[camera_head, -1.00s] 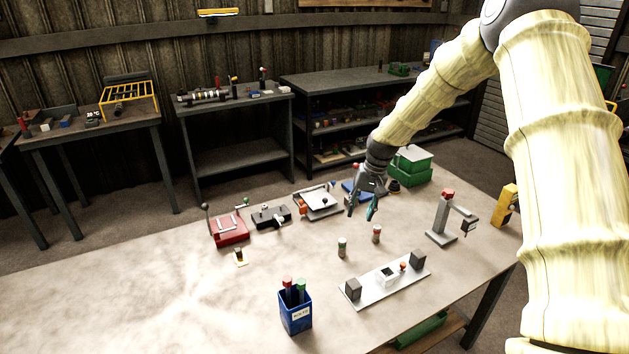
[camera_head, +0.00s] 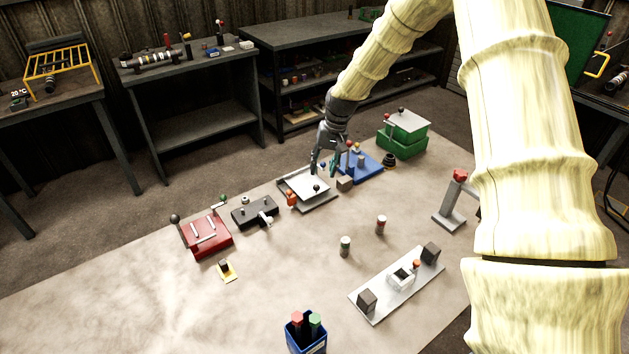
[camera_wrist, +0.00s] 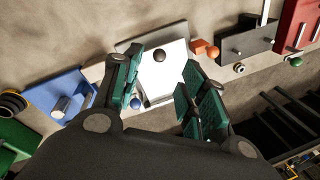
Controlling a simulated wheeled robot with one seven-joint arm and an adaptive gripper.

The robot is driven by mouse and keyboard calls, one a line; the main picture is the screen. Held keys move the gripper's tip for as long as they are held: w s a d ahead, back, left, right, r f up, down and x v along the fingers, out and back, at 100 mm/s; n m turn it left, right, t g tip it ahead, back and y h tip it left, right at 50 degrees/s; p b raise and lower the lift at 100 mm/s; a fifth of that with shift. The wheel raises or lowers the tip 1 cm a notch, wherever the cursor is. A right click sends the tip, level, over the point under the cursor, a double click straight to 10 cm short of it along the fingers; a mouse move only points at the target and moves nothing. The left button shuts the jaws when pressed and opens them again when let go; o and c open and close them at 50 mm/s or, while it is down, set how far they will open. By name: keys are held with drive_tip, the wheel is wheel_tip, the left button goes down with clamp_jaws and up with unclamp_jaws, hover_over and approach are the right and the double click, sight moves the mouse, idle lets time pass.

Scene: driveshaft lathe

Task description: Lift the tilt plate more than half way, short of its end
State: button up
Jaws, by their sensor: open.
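The tilt plate (camera_head: 308,185) is a pale flat plate on a grey base, with a dark ball knob (camera_head: 316,188) on it. It lies low and looks close to flat. In the wrist view the plate (camera_wrist: 165,80) shows between my fingers, with the dark knob (camera_wrist: 159,55) towards its far edge and a blue ball (camera_wrist: 135,102) at its near left side. My gripper (camera_head: 325,172) is open and empty, fingers pointing down over the plate's back right part. I cannot tell whether either finger touches it.
A small orange block (camera_head: 292,199) sits at the plate's left, beside a black fixture (camera_head: 254,212) and a red fixture (camera_head: 207,237). A grey-brown block (camera_head: 345,184) and a blue fixture (camera_head: 362,168) stand close at the right.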

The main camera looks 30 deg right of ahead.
sight(317, 185)
drive_tip(key=f, duration=0.2)
drive_tip(key=w+f+p, duration=0.1)
drive_tip(key=f, duration=0.1)
drive_tip(key=w+a+f, duration=0.1)
drive_tip(key=f, duration=0.1)
drive_tip(key=shift+f, duration=0.25)
drive_tip(key=shift+f+p, duration=0.35)
drive_tip(key=shift+s+a+f, duration=0.1)
drive_tip(key=shift+s+f, duration=0.05)
drive_tip(key=shift+s, duration=0.6)
drive_tip(key=shift+w+f, duration=0.5)
drive_tip(key=shift+w, duration=0.05)
drive_tip(key=shift+s+r, duration=0.3)
drive_tip(key=shift+r, duration=0.05)
drive_tip(key=c, duration=0.8)
drive_tip(key=shift+f, duration=0.1)
clamp_jaws()
